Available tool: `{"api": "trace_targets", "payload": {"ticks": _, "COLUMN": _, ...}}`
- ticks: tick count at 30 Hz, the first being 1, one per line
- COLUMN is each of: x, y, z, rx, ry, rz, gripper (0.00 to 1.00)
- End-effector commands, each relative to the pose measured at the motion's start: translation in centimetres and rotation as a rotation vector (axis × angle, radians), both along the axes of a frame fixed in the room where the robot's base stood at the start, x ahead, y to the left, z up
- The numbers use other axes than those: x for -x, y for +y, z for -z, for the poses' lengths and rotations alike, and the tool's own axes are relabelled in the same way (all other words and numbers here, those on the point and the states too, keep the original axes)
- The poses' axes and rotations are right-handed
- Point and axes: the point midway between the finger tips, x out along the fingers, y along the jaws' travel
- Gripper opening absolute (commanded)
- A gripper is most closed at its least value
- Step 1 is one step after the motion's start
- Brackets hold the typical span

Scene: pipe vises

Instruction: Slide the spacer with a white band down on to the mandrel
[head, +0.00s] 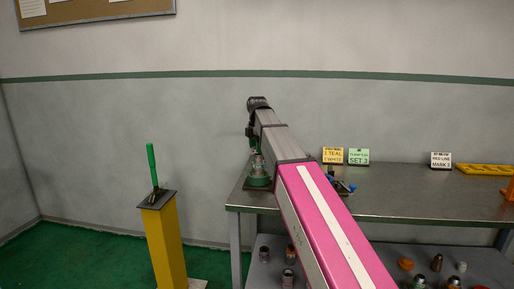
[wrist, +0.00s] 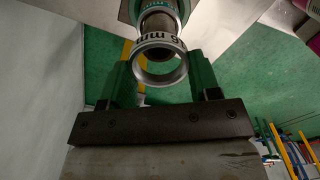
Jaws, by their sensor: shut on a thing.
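My gripper (wrist: 161,75) is shut on a metal ring, the spacer (wrist: 160,61), held between its two green fingers. The spacer has a pale band with dark lettering, and its opening faces the wrist camera. Just beyond it in the wrist view is a brownish metal cylinder, apparently the mandrel (wrist: 157,23), with green around its far end. In the head view the mandrel (head: 257,162) stands upright on a green base (head: 258,182) at the table's left corner. My gripper (head: 253,143) is above it, mostly hidden by my arm. Whether spacer and mandrel touch, I cannot tell.
Several small parts lie on the lower shelf (head: 470,265). A yellow pedestal (head: 164,245) with a green-handled lever (head: 152,165) stands left, with open floor between.

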Motion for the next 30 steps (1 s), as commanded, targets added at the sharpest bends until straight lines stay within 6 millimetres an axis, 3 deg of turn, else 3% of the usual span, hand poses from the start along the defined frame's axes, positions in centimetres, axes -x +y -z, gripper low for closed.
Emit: {"api": "trace_targets", "payload": {"ticks": 30, "x": 0.0, "y": 0.0, "z": 1.1, "rx": 0.000, "ry": 0.000, "rz": 0.000, "gripper": 0.34}}
